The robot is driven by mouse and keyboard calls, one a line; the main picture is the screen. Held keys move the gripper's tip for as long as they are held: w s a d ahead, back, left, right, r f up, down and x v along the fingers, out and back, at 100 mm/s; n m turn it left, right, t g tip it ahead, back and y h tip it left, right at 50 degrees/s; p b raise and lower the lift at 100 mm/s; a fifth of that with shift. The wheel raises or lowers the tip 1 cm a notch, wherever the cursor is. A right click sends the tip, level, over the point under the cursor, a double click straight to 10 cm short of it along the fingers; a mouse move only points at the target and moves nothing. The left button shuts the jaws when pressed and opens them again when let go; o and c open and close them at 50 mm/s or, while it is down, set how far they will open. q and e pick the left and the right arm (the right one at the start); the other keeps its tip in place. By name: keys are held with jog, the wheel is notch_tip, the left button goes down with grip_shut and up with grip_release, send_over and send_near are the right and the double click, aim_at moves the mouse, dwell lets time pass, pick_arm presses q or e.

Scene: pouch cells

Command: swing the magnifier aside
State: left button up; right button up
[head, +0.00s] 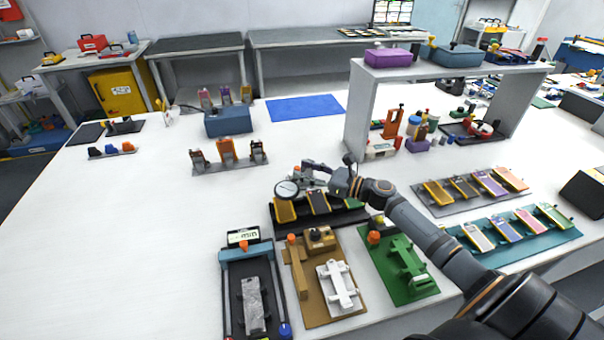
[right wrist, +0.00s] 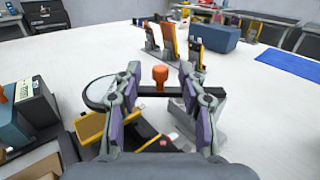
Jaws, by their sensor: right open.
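The magnifier is a round, dark-rimmed lens (head: 287,189) over the left end of a black tray (head: 295,228) of pouch cells. In the right wrist view the lens (right wrist: 101,92) shows at the left, partly behind a finger. Its dark arm carries an orange knob (right wrist: 160,77), which also shows in the head view (head: 297,170). My right gripper (head: 312,173) is open at the magnifier. In the right wrist view its two fingers stand either side of the knob, with gaps visible. My left gripper is not in view.
In front of the tray are a blue-framed fixture (head: 247,258), a brown board (head: 293,277) and a green board (head: 393,287). Upright cell holders (head: 228,168) stand behind. The white table (head: 130,225) is clear at the left. Cell trays (head: 443,207) lie right.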

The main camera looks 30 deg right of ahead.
jog(key=shift+x, duration=0.8)
grip_shut()
